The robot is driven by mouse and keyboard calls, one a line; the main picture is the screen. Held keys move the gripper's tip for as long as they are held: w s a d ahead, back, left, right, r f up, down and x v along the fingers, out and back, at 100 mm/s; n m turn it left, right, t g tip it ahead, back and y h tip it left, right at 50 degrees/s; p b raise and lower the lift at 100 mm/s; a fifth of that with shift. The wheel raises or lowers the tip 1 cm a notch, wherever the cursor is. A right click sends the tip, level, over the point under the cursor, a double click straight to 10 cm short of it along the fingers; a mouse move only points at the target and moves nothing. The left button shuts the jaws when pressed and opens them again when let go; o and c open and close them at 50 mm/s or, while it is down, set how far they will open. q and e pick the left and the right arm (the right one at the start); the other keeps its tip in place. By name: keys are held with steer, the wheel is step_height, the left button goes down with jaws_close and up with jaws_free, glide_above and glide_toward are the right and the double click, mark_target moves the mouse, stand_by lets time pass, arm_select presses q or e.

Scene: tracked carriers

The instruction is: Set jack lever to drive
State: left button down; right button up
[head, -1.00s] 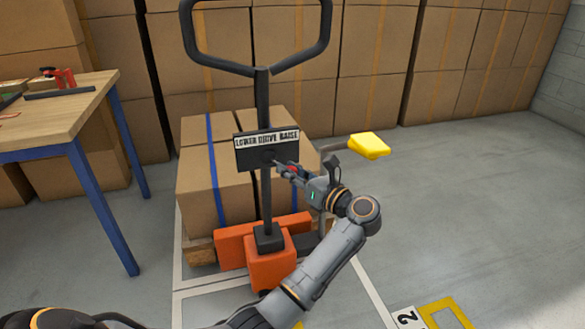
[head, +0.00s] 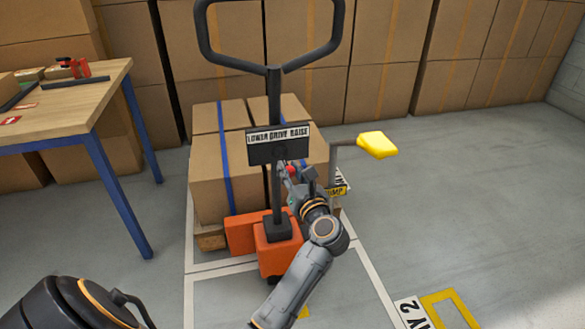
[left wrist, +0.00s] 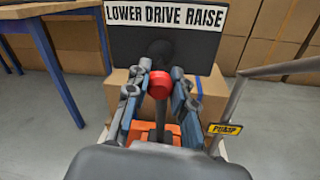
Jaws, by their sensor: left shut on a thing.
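The pallet jack's black plate (head: 278,149) bears the words LOWER, DRIVE and RAISE. The jack lever ends in a red knob (left wrist: 160,85), which sits just below the plate, under the word DRIVE in the left wrist view. The knob also shows small in the head view (head: 291,169). My left gripper (head: 289,172) is shut on the red knob, with one finger on each side of it in the left wrist view. Most of the lever's shaft is hidden behind the knob. My right gripper is in neither view.
The black handle loop (head: 273,68) rises above the plate. A yellow pedal (head: 377,144) on a grey arm juts out to the right, near a PUMP label (left wrist: 225,129). Strapped boxes (head: 207,175) stand behind. A workbench (head: 70,110) is at left; the floor at right is clear.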

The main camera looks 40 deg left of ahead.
arm_select(q)
steer(key=shift+s+a, duration=0.4)
steer(key=c, duration=1.5)
jaws_free()
steer(key=o, duration=0.4)
steer(key=shift+s+a, duration=0.1)
steer(key=shift+a, duration=0.05)
steer(key=shift+d, duration=0.25)
steer(key=shift+s+d, duration=0.1)
steer(key=shift+d, duration=0.2)
steer(key=v, duration=0.6)
steer(key=shift+s+d, duration=0.2)
steer(key=shift+d, duration=0.05)
